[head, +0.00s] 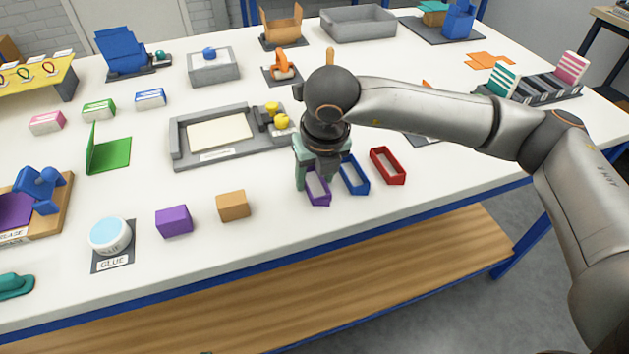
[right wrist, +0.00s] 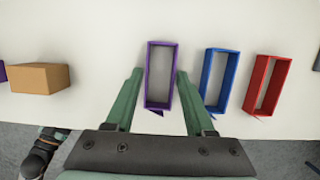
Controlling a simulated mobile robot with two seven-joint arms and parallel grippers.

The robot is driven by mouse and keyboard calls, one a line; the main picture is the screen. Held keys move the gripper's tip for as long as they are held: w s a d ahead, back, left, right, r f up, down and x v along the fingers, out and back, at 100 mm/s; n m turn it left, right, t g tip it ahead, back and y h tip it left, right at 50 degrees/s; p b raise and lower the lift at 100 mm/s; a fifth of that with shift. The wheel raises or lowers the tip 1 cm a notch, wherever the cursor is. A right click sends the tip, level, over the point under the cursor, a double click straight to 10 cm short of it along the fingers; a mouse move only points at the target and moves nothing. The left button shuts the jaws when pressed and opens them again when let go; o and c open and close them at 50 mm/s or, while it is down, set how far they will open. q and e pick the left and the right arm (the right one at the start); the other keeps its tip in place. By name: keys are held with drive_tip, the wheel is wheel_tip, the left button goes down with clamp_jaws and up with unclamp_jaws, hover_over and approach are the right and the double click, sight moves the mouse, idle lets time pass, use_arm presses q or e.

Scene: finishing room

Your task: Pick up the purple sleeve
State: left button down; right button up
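The purple sleeve (head: 318,189) is an open rectangular frame on the white table near its front edge. It also shows in the right wrist view (right wrist: 148,78). My right gripper (head: 314,176) is above it, pointing down, and partly covers it in the head view. In the right wrist view its green fingers (right wrist: 160,74) are open, one on each side of the sleeve, with narrow gaps. My left gripper (right wrist: 54,133) seems to show, small and dark, at the lower left of the right wrist view; its fingers are unclear. It is not in the head view.
A blue sleeve (head: 354,176) and a red sleeve (head: 388,166) lie just right of the purple one. An orange-tan block (head: 233,206) and a purple block (head: 174,221) are to the left. A grey tray (head: 180,150) stands behind. The table front is clear.

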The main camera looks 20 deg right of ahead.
drive_tip(key=c, duration=0.6)
drive_tip(key=shift+r, duration=0.15)
